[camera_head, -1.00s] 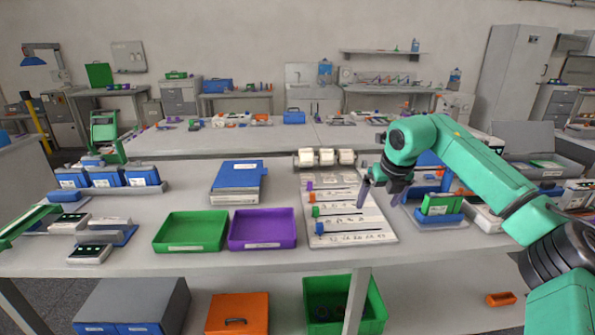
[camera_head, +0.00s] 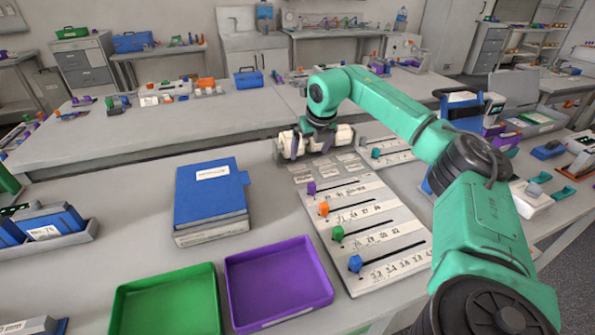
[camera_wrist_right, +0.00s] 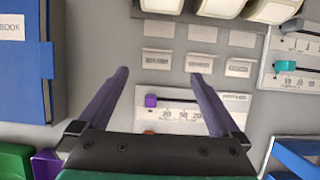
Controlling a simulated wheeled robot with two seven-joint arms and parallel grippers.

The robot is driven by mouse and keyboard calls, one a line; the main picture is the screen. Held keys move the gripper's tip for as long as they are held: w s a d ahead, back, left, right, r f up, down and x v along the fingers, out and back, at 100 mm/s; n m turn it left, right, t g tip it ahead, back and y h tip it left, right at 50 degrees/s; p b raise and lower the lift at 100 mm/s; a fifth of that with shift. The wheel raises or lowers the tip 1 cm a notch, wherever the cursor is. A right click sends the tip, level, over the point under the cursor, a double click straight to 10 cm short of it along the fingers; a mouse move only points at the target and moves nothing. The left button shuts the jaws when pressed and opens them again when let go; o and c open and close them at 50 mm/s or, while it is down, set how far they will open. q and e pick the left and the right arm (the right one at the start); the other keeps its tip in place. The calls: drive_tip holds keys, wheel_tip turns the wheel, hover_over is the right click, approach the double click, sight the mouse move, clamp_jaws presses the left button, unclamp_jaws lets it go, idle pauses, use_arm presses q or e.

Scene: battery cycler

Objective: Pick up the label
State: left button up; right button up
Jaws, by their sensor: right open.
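Several small pale labels (camera_head: 327,168) lie in two rows on the table, between the white rolls and the slider board. They also show in the right wrist view, where the near-left label (camera_wrist_right: 156,59) sits just past the gap between the fingertips. My right gripper (camera_head: 310,146) is open and empty above the label area, in front of the rolls. In the right wrist view its two fingers (camera_wrist_right: 159,74) are spread wide and point toward the labels. Some labels are partly hidden by the gripper in the head view. My left gripper is not in view.
White rolls (camera_head: 343,134) stand just behind the labels. The slider board (camera_head: 390,250) with coloured knobs lies in front. A blue binder (camera_head: 210,190) is left. A green tray (camera_head: 165,305) and a purple tray (camera_head: 278,285) are at the front.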

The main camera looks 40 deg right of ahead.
sight(302, 171)
drive_tip(key=x, duration=0.3)
drive_tip(key=shift+f+p, duration=0.35)
drive_tip(key=shift+f, duration=0.05)
drive_tip(key=x, duration=0.2)
drive_tip(key=p+x, duration=0.1)
drive_tip(key=x, duration=0.3)
drive_tip(key=shift+w+a+r, duration=0.1)
drive_tip(key=shift+w+a, duration=0.05)
drive_tip(key=shift+w, duration=0.1)
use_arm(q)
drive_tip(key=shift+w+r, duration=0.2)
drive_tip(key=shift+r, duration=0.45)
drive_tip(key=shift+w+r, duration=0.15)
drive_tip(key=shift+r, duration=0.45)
use_arm(e)
drive_tip(key=shift+w+f, duration=0.15)
drive_tip(key=shift+f, duration=0.3)
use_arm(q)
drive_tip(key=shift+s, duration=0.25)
use_arm(e)
drive_tip(key=c, duration=1.2)
